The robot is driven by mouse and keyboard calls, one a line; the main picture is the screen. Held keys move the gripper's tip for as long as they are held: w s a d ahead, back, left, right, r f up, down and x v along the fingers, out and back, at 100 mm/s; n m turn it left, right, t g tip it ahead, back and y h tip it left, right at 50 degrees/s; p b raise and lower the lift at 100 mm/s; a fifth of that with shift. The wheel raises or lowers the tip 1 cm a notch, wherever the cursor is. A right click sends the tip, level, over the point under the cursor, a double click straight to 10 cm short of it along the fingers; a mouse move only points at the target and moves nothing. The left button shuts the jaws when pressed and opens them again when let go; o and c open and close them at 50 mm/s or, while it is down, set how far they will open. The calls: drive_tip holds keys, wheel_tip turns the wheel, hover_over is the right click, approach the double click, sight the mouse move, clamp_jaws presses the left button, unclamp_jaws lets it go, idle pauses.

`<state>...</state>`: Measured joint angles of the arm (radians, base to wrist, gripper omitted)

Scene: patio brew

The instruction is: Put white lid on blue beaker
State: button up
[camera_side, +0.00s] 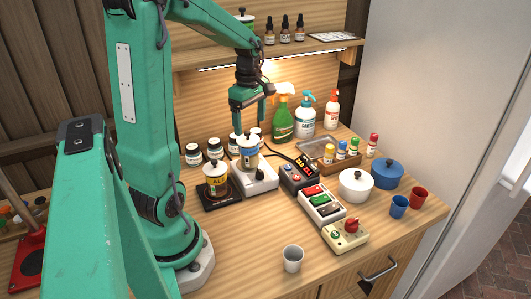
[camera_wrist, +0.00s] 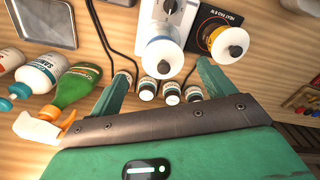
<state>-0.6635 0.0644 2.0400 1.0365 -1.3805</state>
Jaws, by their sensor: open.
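A small blue cup (camera_side: 399,207) stands at the right of the counter. My gripper (camera_side: 250,124) is open and empty, pointing down above the stirrer vessel; its fingers also show in the wrist view (camera_wrist: 162,72).
Several small jars (camera_side: 214,149) stand behind the vessels. Spray and pump bottles (camera_side: 283,118) stand at the back. A white pot (camera_side: 356,186), a blue pot (camera_side: 387,173) and a red cup (camera_side: 418,197) are at the right. The front counter is mostly clear around a white cup (camera_side: 292,258).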

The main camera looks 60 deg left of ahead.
sight(252, 141)
wheel_tip(252, 141, up, 8)
idle(0.4)
drive_tip(key=shift+r, duration=0.1)
idle(0.4)
drive_tip(key=s+d+m+t, duration=0.2)
drive_tip(key=s+d+m, duration=0.1)
drive_tip(key=d+m, duration=0.8)
drive_tip(key=s+d+f+m+t, duration=0.1)
drive_tip(key=s+d+m+t, duration=0.2)
drive_tip(key=d+m, duration=0.8)
drive_tip(key=shift+m+t, duration=0.3)
drive_tip(key=shift+m, duration=0.4)
drive_tip(key=shift+f, duration=0.1)
